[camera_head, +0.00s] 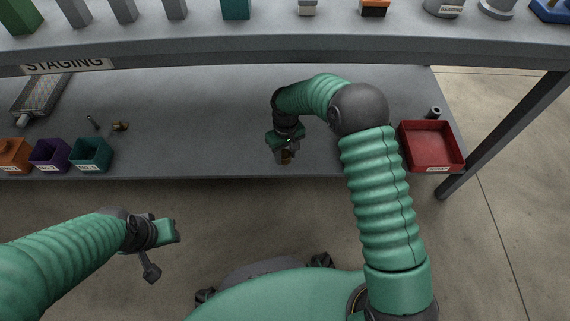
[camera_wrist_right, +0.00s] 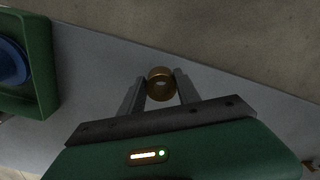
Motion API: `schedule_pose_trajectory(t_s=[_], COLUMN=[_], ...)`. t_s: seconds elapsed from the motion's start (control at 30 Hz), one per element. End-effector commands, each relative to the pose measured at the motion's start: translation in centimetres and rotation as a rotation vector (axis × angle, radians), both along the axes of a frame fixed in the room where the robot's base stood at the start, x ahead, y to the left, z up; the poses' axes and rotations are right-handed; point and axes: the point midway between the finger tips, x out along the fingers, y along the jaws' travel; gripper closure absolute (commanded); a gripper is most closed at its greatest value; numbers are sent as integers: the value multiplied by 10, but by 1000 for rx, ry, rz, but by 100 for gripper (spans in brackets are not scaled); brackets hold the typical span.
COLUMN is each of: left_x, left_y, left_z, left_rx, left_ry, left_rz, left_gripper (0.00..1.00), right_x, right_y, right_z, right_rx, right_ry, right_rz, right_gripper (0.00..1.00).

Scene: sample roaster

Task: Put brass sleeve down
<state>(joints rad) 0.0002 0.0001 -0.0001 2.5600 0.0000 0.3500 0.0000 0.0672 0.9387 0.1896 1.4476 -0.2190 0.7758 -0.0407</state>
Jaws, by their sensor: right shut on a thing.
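The brass sleeve (camera_wrist_right: 161,83) is a short hollow brown-gold cylinder between the fingertips of my right gripper (camera_wrist_right: 160,90) in the right wrist view. The gripper is shut on it. In the head view, my right gripper (camera_head: 285,150) points down near the front edge of the grey lower shelf (camera_head: 215,125), with the sleeve (camera_head: 286,157) partly visible at its tips. I cannot tell whether the sleeve touches the shelf. My left gripper (camera_head: 165,232) hangs in front of the shelf at the lower left. Its jaw opening is not clear.
Orange (camera_head: 14,155), purple (camera_head: 50,154) and teal (camera_head: 90,154) bins stand at the shelf's left front. A red tray (camera_head: 431,146) and a small dark cylinder (camera_head: 435,112) are at the right. The middle shelf is clear.

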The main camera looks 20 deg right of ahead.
Motion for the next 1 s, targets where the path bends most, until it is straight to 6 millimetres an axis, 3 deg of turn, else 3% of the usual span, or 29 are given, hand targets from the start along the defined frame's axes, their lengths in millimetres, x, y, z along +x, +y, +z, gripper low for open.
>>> schedule_pose_trajectory(t_s=[0.1, 0.2, 0.53, 0.57, 0.6, 0.7, 1.0], left_x=[0, 0, 0, 0, 0, 0, 0], left_y=[0, 0, 0, 0, 0, 0, 0], left_z=[-27, -41, -34, -35, -35, -35, -35], left_rx=[0, 0, 0, 0, 0, 0, 0], left_ry=[-1, 0, -1, -1, -1, 0, 0], left_rz=[0, -1, 0, 0, 0, 0, 0], left_gripper=[64, 64, 64, 64, 64, 64, 64], right_x=[1, 2, 1, 1, 1, 1, 1], right_y=[1, 1, 1, 1, 1, 1, 1], right_z=[-27, -40, -37, -37, -37, -37, -36], right_rx=[0, 0, 0, 0, 0, 0, 0], right_ry=[-1, -2, -1, -1, -1, -1, -2], right_rz=[-1, -1, 0, 0, 0, 0, 0], right_gripper=[100, 100, 100, 57, 52, 39, 39])
